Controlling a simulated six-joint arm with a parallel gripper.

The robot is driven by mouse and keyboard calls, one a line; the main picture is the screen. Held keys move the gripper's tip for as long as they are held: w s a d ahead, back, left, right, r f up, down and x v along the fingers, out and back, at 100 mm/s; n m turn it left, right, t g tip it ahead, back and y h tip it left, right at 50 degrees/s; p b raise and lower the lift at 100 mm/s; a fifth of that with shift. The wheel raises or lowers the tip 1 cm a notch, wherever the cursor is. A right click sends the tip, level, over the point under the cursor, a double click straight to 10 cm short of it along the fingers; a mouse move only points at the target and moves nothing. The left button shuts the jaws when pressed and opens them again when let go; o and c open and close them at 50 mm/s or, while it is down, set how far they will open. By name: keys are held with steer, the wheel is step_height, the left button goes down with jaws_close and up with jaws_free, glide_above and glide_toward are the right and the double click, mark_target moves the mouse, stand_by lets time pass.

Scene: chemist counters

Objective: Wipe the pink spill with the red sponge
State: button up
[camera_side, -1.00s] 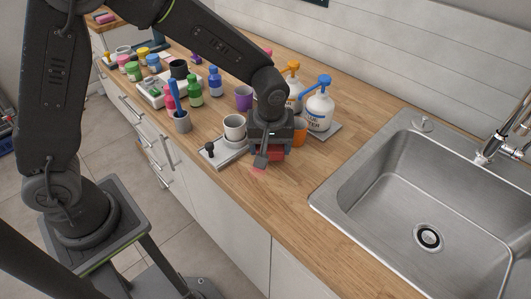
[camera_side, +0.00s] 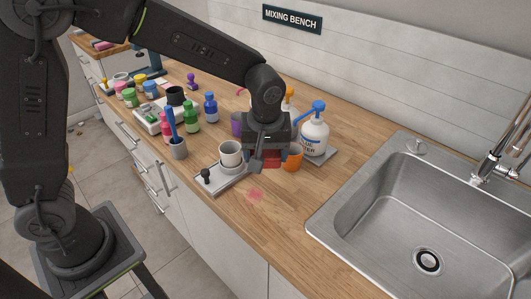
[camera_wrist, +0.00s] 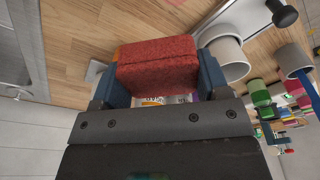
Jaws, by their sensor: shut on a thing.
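The red sponge (camera_side: 271,159) is held between the jaws of my gripper (camera_side: 269,156), which is shut on it. In the wrist view the sponge (camera_wrist: 157,62) sits between the blue fingers of my gripper (camera_wrist: 161,74). The pink spill (camera_side: 256,195) is a faint patch on the wooden counter, in front of the gripper and slightly left in the side view. The sponge appears above the counter, apart from the spill. A pink tint of the spill (camera_wrist: 177,3) shows at the top edge of the wrist view.
A white cup (camera_side: 230,150) on a scale (camera_side: 222,179) stands left of the gripper. The sink (camera_side: 385,190) lies further right. The counter in front is clear.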

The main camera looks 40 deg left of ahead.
mark_target(265, 185)
steer(key=shift+f, duration=0.15)
steer(key=shift+f, duration=3.7)
steer(key=shift+s+f, duration=0.25)
steer(key=shift+s, duration=0.4)
steer(key=shift+c, duration=0.4)
steer(key=shift+s, duration=3.05)
steer(key=shift+w+r, duration=0.15)
steer(key=shift+w, duration=3.15)
steer(key=shift+w+f, duration=0.2)
steer(key=shift+w, duration=0.15)
step_height(265, 185, up, 2)
steer(key=shift+w+r, duration=0.15)
steer(key=shift+r, duration=3)
steer(key=shift+r, duration=0.1)
